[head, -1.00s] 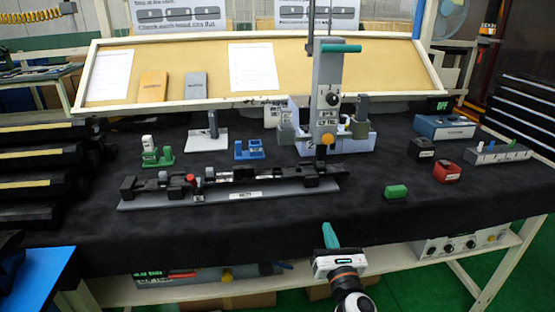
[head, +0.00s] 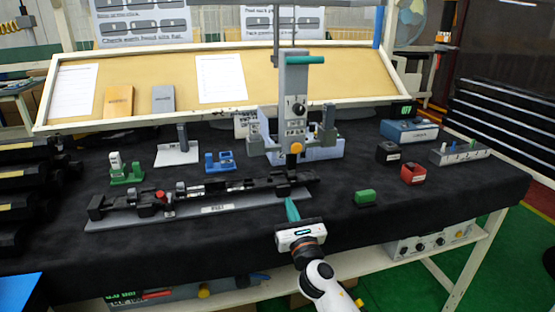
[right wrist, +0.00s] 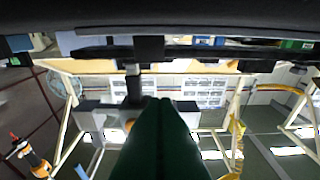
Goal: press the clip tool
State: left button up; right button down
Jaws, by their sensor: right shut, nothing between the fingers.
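The clip tool (head: 297,75) is a tall grey upright unit with a teal handle on top, a black knob and an orange button low on its front. It stands upright behind the dark rail fixture (head: 215,209), which lies along the front of the bench. My right gripper (head: 291,207) has teal fingers, shut and empty. In the head view it appears in front of the fixture's right end, below the clip tool; I cannot tell its exact height. The shut fingers (right wrist: 160,135) fill the lower middle of the right wrist view. My left gripper is not in view.
A green block (head: 365,197), a red box (head: 413,174) and a black box (head: 388,152) sit to the right on the dark mat. Green (head: 126,172) and blue (head: 220,163) holders stand behind the fixture. The mat's front right is mostly clear.

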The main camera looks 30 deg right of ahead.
jog(key=x, duration=1.3)
jog(key=shift+w, duration=0.1)
notch_tip(320, 180, up, 3)
jog(key=shift+a+f+p, duration=0.1)
jog(key=shift+p, duration=0.95)
jog(key=shift+s+r, duration=0.25)
jog(key=shift+r, duration=0.3)
jog(key=shift+w, duration=0.1)
notch_tip(320, 180, up, 22)
jog(key=p, duration=2.1)
